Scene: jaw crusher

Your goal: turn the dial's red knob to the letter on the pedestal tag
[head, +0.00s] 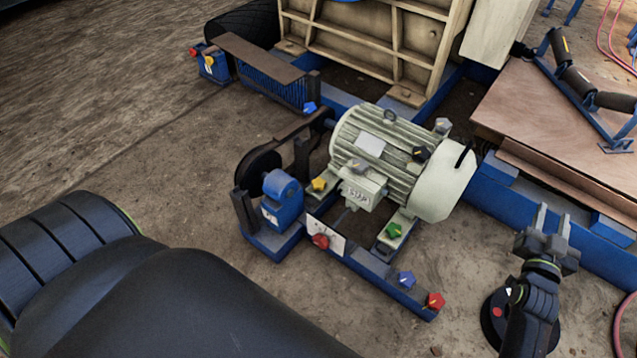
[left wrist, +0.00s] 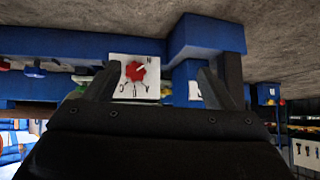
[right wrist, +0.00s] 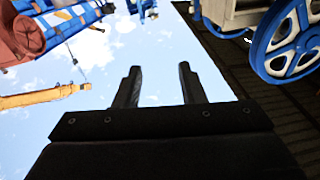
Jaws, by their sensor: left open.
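The red knob (head: 320,241) sits on a white dial plate (head: 338,246) at the motor base. In the left wrist view, which looks upside down, the knob (left wrist: 138,72) has a pale mark slanting to the upper right, and small letters ring it on the plate (left wrist: 118,60). The pedestal (head: 285,203) is blue; its white tag (left wrist: 194,91) is partly hidden by a finger, and its letter is unclear, perhaps a C. My right gripper (head: 545,222) is open and empty, far right of the dial.
A pale green motor (head: 385,150) stands behind the dial. Colored knobs, including yellow (head: 319,184), green (head: 394,230), blue (head: 406,279) and another red (head: 435,300), sit around it. A belt wheel (head: 262,165) is at the left. My dark arm fills the lower left; bare ground lies in front.

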